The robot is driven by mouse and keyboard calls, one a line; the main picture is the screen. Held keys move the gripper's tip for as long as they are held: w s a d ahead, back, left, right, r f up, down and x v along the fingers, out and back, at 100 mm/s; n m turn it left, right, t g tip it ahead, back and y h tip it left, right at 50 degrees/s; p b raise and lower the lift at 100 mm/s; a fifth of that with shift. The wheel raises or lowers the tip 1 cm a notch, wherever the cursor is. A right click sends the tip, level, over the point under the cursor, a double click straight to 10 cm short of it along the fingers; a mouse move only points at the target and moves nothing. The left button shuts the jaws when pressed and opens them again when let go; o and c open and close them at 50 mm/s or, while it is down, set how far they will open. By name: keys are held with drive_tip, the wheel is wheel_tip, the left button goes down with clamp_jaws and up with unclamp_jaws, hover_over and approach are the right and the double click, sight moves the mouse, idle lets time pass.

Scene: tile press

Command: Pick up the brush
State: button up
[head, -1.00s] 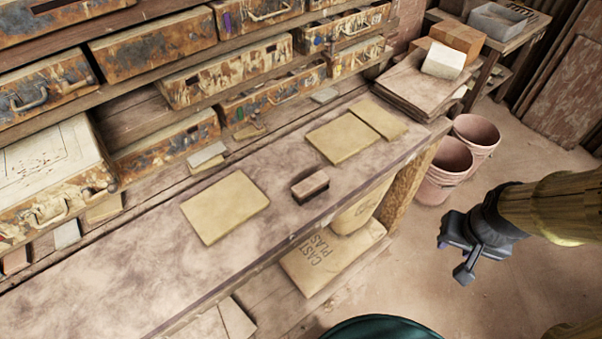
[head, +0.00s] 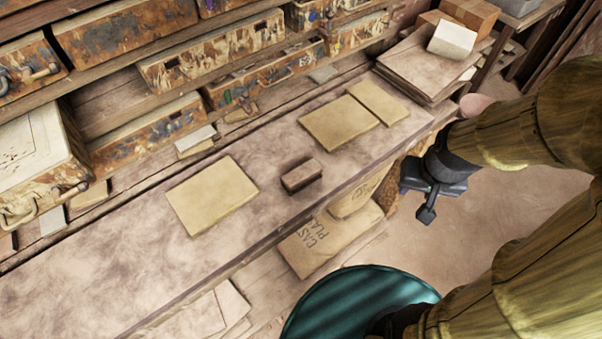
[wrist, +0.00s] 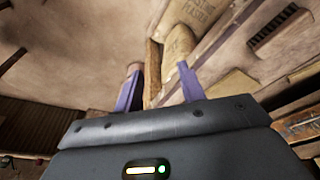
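The brush (head: 301,176) is a small brown block lying on the dusty workbench (head: 110,262), between two tan tiles and near the bench's front edge. In the wrist view a brown block with a dark ribbed side, which looks like the brush (wrist: 279,28), shows at upper right. My gripper (head: 416,200) is off the bench's front edge, to the right of the brush and well apart from it. In the wrist view its two purple fingers (wrist: 159,88) stand apart with nothing held between them.
One tan tile (head: 212,194) lies left of the brush and another (head: 339,123) lies behind it to the right. Rusty drawers (head: 212,50) line the back. A stack of boards (head: 428,72) stands at the bench's far right end. Plaster sacks (head: 322,240) lie below the front edge.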

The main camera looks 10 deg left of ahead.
drive_tip(key=o, duration=0.4)
drive_tip(key=shift+a+r, duration=0.1)
drive_tip(key=shift+a, duration=0.05)
drive_tip(key=shift+c, duration=0.2)
drive_tip(key=shift+o, duration=0.8)
drive_tip(key=w+a+r+n+g+p, duration=0.1)
drive_tip(key=w+a+n+p, duration=0.2)
drive_tip(key=a+n, duration=0.5)
drive_tip(key=shift+r+n+h+p, duration=0.3)
drive_tip(key=shift+n, duration=0.1)
drive_tip(key=n+t+h+p, duration=0.2)
drive_tip(key=n+p, duration=0.4)
drive_tip(key=n, duration=1.3)
hover_over(300, 173)
drive_tip(key=s+a, duration=0.5)
drive_tip(key=shift+w+d+r+b, duration=0.15)
drive_tip(key=shift+d+r+b, duration=0.15)
drive_tip(key=shift+d+r, duration=0.05)
drive_tip(key=p+x, duration=0.1)
drive_tip(key=x, duration=1.1)
drive_tip(key=shift+d+f+p, duration=0.1)
drive_tip(key=shift+d+p, duration=0.15)
drive_tip(key=shift+p, duration=0.1)
